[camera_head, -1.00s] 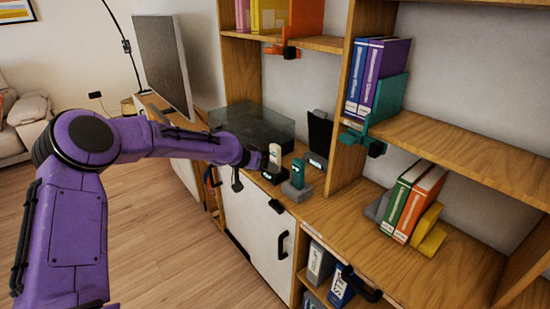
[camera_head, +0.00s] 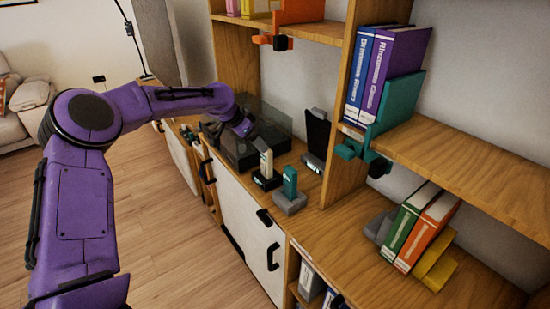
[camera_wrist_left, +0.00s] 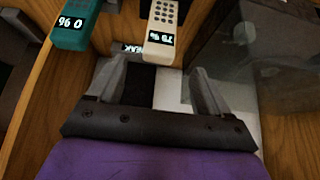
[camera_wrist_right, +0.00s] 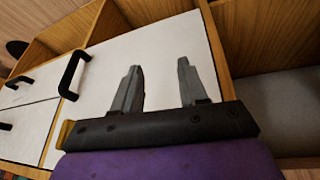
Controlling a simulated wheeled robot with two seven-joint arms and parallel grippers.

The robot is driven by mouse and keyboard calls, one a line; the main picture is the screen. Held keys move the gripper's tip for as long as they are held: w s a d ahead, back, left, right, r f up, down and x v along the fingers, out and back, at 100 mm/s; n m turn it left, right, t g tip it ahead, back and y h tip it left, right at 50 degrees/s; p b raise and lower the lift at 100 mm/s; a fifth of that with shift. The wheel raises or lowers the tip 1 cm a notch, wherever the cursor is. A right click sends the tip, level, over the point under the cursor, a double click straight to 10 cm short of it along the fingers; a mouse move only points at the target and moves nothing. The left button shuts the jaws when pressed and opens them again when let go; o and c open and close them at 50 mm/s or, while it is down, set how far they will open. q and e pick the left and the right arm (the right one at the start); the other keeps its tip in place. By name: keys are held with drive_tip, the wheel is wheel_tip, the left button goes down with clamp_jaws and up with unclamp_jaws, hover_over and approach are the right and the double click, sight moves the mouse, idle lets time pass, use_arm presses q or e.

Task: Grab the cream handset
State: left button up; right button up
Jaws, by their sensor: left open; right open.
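The cream handset (camera_head: 266,164) stands upright in a dark base on the wooden cabinet top in the head view. In the left wrist view the cream handset (camera_wrist_left: 163,30) shows its keypad and a small lit display, just beyond the fingertips. My left gripper (camera_wrist_left: 160,82) is open and empty, with its fingers pointing toward the handset's side of the cabinet top. In the head view its fingers (camera_head: 257,140) are close to the handset; contact cannot be told. My right gripper (camera_wrist_right: 158,75) is open and empty in front of a white cabinet door.
A teal handset (camera_head: 290,181) in a grey base stands right beside the cream one. A black handset (camera_head: 316,133) stands behind. A dark translucent box (camera_head: 238,150) is close to the left gripper. Binders (camera_head: 420,228) stand to the right, with bare wood between.

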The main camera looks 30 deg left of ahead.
sight(269, 155)
use_arm(q)
drive_tip(key=p+x, duration=0.2)
drive_tip(key=x, duration=0.7)
drive_tip(key=shift+w+f, duration=0.1)
drive_tip(key=shift+w, duration=0.15)
drive_tip(key=shift+w+d+f, duration=0.2)
drive_tip(key=shift+f, duration=0.1)
drive_tip(key=c, duration=1.1)
